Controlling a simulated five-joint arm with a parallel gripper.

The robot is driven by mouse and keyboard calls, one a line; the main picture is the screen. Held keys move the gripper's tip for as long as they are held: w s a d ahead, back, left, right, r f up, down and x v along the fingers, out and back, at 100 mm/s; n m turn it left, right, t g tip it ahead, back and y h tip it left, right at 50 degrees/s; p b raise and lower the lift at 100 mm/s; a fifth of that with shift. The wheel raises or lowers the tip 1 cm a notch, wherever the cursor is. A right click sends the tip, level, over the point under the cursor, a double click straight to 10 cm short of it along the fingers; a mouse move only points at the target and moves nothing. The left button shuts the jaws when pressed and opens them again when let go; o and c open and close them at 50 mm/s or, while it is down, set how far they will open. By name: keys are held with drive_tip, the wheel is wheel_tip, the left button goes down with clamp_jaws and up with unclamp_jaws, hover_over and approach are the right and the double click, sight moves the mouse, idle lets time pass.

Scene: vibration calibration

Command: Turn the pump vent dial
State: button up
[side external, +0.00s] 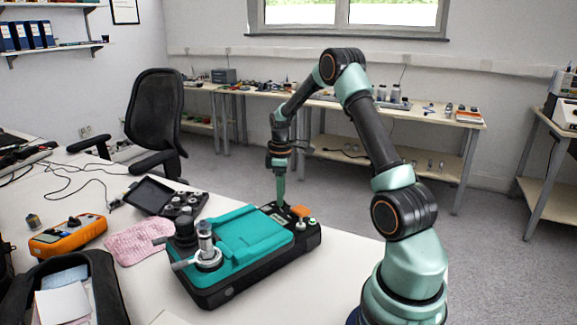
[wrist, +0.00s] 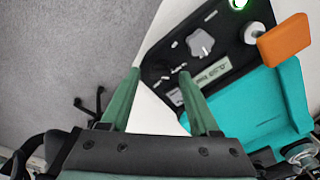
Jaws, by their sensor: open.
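The pump (side external: 250,237) is a teal and black unit lying on the white table. Its dark control panel shows in the wrist view (wrist: 165,62), with a grey dial-like knob (wrist: 200,43), a small display (wrist: 212,72) and a green-lit round button (wrist: 238,4). I cannot tell for certain which part is the vent dial. My gripper (wrist: 158,73) is open and empty, its right finger over the panel and its left finger outside it. In the side view my gripper (side external: 281,200) points down at the panel's far end.
A metal fitting (side external: 206,250) rises from the pump's near end. A pink cloth (side external: 138,241), an orange meter (side external: 68,236), an open black case (side external: 165,198) and a black bag (side external: 70,290) lie to the left. The table's far edge is close to the panel.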

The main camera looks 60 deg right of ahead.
drive_tip(key=shift+f, duration=0.45)
clamp_jaws()
